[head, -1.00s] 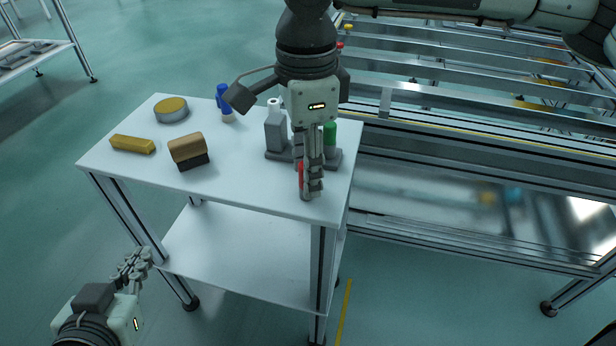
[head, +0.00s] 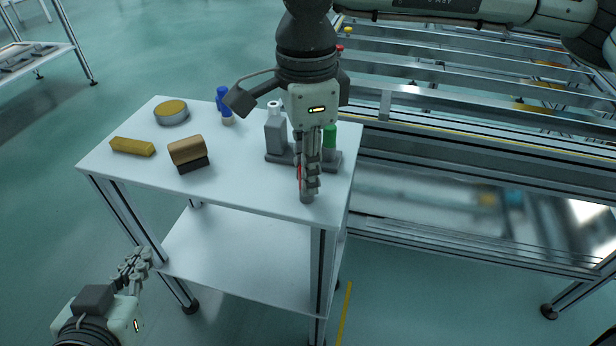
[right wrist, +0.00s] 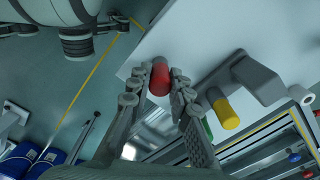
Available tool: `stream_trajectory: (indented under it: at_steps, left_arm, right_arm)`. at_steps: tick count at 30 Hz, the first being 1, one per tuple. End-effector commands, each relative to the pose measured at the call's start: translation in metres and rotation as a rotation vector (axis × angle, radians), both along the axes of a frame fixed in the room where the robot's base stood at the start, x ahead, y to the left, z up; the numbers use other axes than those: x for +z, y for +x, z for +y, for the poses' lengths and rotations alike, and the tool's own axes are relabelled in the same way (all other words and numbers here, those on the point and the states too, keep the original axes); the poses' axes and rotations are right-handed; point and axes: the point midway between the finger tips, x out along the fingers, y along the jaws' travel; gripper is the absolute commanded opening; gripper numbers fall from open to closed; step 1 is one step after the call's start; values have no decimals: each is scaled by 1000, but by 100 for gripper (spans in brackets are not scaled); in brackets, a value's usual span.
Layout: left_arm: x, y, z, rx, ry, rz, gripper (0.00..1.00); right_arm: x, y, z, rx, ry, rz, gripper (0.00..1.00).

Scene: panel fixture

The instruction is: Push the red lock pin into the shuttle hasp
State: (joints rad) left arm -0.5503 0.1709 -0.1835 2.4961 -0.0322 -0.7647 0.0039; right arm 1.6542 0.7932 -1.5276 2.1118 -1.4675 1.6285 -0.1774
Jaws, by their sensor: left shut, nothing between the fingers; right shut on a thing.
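My right gripper (head: 311,184) is shut on the red lock pin (head: 300,178) above the table's front right corner. In the right wrist view the pin (right wrist: 159,78) sits between the two fingers. A short grey piece (head: 307,197) shows below the fingers in the head view; I cannot tell whether it is part of the pin. A grey bracket fixture (head: 275,135), likely the shuttle hasp, stands just behind the gripper, which partly hides it. The pin is apart from its upright block. My left gripper (head: 134,260) is shut and empty, low at the left, off the table.
The white table (head: 235,185) also holds a green cylinder (head: 330,134), a blue bottle (head: 224,104), a round tin (head: 171,111), a yellow bar (head: 132,146) and a brown-topped block (head: 187,151). A metal frame (head: 470,150) stands close on the right. The table's front middle is clear.

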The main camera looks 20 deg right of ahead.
Motion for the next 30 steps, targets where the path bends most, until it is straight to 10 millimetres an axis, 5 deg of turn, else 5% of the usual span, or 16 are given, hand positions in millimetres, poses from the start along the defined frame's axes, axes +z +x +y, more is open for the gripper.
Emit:
stream_trajectory:
  at_steps: [2,3,7,30]
  left_arm:
    - [0,0,0,0,0,0,0]
    - [0,0,0,0,0,0,0]
    - [0,0,0,0,0,0,0]
    - [4,0,0,0,0,1,0]
  right_arm:
    - [0,0,0,0,0,0,0]
    - [0,0,0,0,0,0,16]
    - [0,0,0,0,0,0,0]
    - [10,0,0,0,0,0,0]
